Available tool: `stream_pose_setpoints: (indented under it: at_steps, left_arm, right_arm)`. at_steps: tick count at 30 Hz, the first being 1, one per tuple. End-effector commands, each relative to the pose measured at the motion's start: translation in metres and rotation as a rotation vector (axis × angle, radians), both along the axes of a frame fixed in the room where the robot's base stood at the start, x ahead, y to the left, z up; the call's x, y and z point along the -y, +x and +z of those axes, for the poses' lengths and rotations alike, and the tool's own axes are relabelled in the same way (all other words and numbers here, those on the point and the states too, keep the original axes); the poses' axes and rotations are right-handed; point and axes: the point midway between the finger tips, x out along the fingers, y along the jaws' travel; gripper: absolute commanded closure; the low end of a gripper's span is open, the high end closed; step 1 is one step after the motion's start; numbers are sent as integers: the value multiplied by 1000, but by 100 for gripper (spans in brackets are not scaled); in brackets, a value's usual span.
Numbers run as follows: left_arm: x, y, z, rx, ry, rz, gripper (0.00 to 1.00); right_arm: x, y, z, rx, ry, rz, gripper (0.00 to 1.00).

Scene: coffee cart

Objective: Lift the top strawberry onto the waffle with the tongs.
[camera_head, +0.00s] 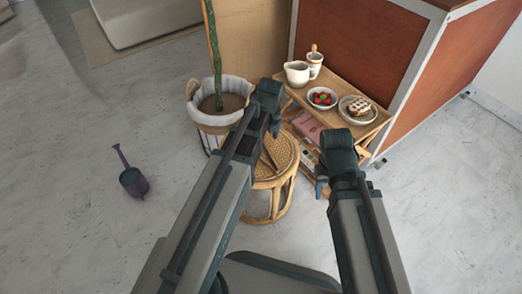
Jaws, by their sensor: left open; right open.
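Red strawberries (319,97) lie in a small white bowl (312,102) on the wooden cart (338,118); which one is on top is too small to tell. The waffle (359,106) with a pale topping sits on a plate (345,113) to the right of the bowl. A thin dark item, possibly the tongs, lies on the round rattan stool (285,150); I cannot tell for sure. My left gripper (272,122) is open and empty over the stool, left of the cart. My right gripper (322,187) is open and empty in front of the cart.
A white jug (297,74) and a cup (315,66) with a handle sticking out stand at the cart's back. A lined basket planter (215,118) stands left of the stool. A red-brown panel (345,45) rises behind the cart.

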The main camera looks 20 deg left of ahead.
Motion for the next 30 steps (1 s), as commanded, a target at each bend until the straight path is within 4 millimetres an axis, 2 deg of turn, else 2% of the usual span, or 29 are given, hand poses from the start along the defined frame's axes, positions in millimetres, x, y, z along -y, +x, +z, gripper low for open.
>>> stream_pose_setpoints:
  at_steps: [8,21,30]
  left_arm:
    - [-2,2,-27,0,0,1,8]
    - [-6,5,-83,0,0,0,8]
    - [-7,6,-87,0,0,0,8]
  right_arm:
    - [0,0,-27,1,1,-1,50]
    - [0,0,-83,2,1,-14,50]
    - [0,0,-87,2,1,-16,50]
